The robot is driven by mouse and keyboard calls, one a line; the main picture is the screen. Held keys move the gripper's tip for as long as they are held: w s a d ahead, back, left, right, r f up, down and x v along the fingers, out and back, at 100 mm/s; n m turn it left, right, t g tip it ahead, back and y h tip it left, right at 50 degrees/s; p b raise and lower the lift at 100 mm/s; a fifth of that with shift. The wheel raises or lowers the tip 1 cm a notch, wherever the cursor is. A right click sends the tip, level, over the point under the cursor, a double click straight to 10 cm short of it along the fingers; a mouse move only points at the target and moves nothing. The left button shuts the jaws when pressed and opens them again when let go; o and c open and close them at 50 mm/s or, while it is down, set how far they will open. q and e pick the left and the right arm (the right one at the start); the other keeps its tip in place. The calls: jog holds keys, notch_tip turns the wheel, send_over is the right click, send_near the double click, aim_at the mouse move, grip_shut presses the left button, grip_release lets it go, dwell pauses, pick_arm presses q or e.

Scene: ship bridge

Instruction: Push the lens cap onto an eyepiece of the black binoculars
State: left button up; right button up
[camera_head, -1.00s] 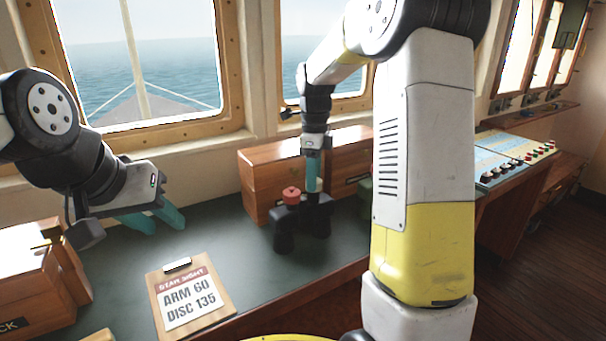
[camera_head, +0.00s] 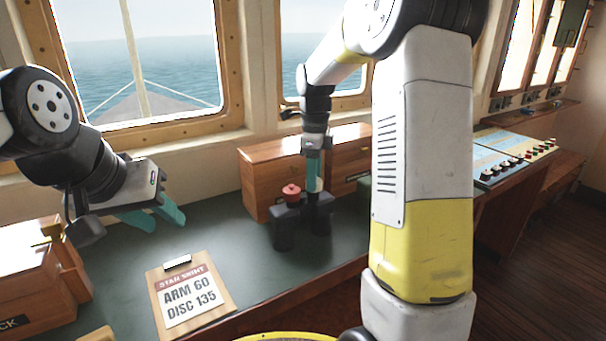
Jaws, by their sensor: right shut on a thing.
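The black binoculars (camera_head: 285,231) stand upright on the dark green counter, eyepieces up. A red lens cap (camera_head: 291,190) with a small knob sits at the top of their left eyepiece; I cannot tell whether it is fully seated. My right gripper (camera_head: 314,188) points straight down, shut at the right eyepiece of the binoculars, beside the cap. Its teal fingers hide most of that eyepiece. My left gripper (camera_head: 154,217) is open and empty, above the counter to the left, apart from the binoculars.
A clipboard (camera_head: 220,300) lies at the front of the counter. Wooden boxes stand behind the binoculars (camera_head: 262,176) and at the far left (camera_head: 40,290). A control panel (camera_head: 505,160) is at the right. The counter between my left gripper and the binoculars is clear.

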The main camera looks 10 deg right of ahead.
jog(key=o, duration=1.8)
jog(key=shift+r, duration=3.5)
